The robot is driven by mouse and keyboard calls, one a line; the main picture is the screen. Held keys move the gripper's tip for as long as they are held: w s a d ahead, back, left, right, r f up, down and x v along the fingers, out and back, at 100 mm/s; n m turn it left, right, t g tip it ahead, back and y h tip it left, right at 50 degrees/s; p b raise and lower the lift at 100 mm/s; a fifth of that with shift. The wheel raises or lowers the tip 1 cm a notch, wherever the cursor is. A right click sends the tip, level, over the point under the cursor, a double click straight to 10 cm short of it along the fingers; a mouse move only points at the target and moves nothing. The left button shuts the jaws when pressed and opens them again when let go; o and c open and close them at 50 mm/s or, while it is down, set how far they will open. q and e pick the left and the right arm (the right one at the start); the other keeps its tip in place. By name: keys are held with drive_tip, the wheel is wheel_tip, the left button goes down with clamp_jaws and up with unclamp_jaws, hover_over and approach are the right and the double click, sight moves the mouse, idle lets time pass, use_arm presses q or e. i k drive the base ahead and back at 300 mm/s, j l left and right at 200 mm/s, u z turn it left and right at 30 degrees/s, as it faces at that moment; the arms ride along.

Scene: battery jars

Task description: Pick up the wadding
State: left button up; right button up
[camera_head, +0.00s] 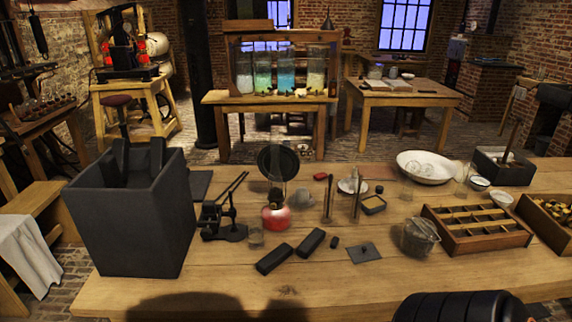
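I cannot pick out the wadding for certain. A pale grey lump (301,199) lies on the wooden workbench (330,285), just behind and right of the red-based lamp (276,217). A small pale dish (352,186) to its right holds something whitish, too small to make out. Neither of my grippers is in view. A dark rounded part, probably of my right arm, shows at the bottom right edge.
A tall dark open box (135,228) stands at the left. Dark blocks (274,259), a glass jar (419,238) and a compartment tray (478,228) stand nearer. A white basin (426,167) is at the back right. The front middle is clear.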

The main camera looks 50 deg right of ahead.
sight(301, 194)
drive_tip(key=z, duration=1.8)
